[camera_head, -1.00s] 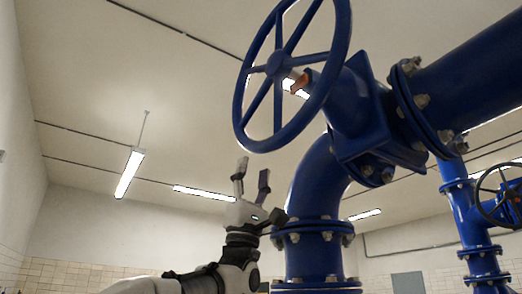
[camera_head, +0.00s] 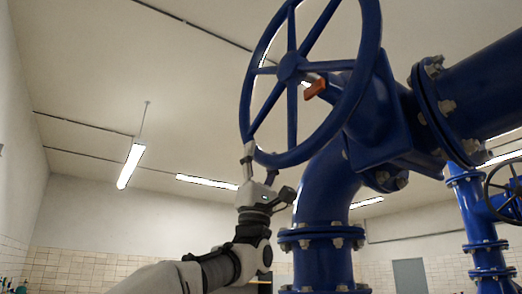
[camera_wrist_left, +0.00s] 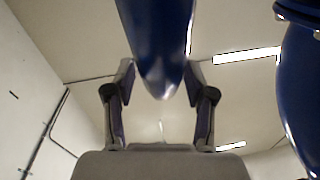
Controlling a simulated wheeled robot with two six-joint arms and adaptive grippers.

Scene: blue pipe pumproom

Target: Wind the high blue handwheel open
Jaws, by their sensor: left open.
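The high blue handwheel (camera_head: 290,68) fills the upper middle of the head view, its top cut off by the frame. It is a spoked ring on a blue valve body (camera_head: 375,115). My left gripper (camera_head: 260,160) points up at the lowest part of the rim. In the left wrist view, the rim (camera_wrist_left: 158,50) comes down between the two open fingers of the gripper (camera_wrist_left: 160,95). The fingers stand on either side of it, and I cannot tell whether they touch it. One finger is partly hidden behind the rim in the head view. My right gripper is not in view.
A thick blue pipe elbow (camera_head: 325,190) with a bolted flange (camera_head: 320,240) stands just right of my left gripper. A smaller dark handwheel (camera_head: 505,190) is at the far right. The space left of the wheel is free up to the wall.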

